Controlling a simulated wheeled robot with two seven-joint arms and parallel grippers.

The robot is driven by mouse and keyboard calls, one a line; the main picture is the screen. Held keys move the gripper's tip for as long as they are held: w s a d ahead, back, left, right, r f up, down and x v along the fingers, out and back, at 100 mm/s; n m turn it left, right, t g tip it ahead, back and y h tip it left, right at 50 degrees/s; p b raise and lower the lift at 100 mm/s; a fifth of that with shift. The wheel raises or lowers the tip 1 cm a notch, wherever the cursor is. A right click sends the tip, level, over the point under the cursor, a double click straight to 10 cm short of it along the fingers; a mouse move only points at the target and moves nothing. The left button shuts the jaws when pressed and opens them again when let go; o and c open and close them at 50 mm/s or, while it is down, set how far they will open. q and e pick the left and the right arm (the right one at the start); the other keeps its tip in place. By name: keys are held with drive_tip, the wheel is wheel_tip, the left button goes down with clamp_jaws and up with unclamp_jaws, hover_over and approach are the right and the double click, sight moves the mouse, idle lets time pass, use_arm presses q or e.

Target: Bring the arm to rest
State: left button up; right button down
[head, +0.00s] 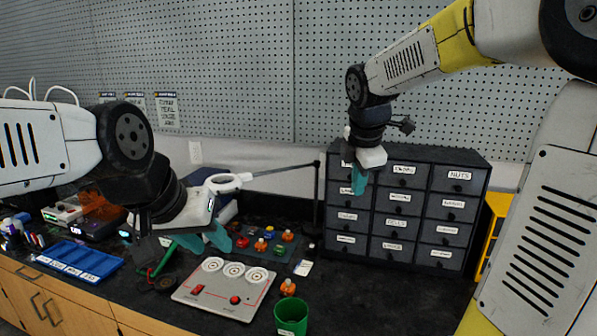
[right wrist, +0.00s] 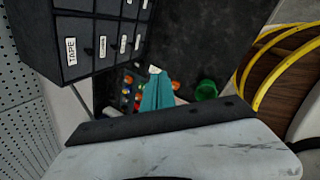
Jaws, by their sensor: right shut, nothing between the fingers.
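My left gripper (head: 206,243) is on the left in the head view, above the worktop behind the white panel. Its two teal fingers stand apart with nothing seen between them, so it looks open. My right gripper (head: 358,182) hangs in front of the upper left of the dark drawer cabinet (head: 409,153), fingers pointing down. Its teal fingers are together and empty. They also show close together in the right wrist view (right wrist: 157,93). Its arm comes in from the upper right and is bent at the elbow.
A white panel (head: 215,302) with dials and a red button lies on the black worktop (head: 370,300). A green cup (head: 291,317) stands right of it. Several coloured knobs sit behind. A blue tray (head: 75,262) is at the left. A pegboard wall (head: 230,60) stands behind.

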drive_tip(key=s+f+m+t+y, duration=0.1)
drive_tip(key=s+f+m+y, duration=0.1)
drive_tip(key=s+m, duration=1.7)
drive_tip(key=shift+a+m+t+y, duration=0.25)
drive_tip(key=shift+m+t+y, duration=0.05)
drive_tip(key=shift+m+y, duration=0.1)
